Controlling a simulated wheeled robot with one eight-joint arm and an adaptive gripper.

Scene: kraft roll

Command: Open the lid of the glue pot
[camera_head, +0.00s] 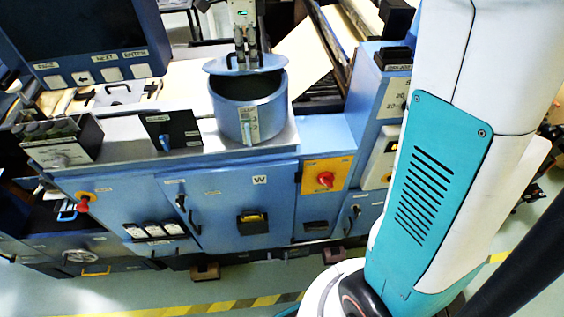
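Whether the fingers close on anything is too small to tell. My white and teal arm (430,170) fills the right side.
A monitor panel (85,40) with labelled buttons stands at the back left. Small control boxes (170,130) sit left of the pot. An orange plate with a red switch (325,178) is on the front at right. Yellow-black tape (235,304) marks the open floor in front.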

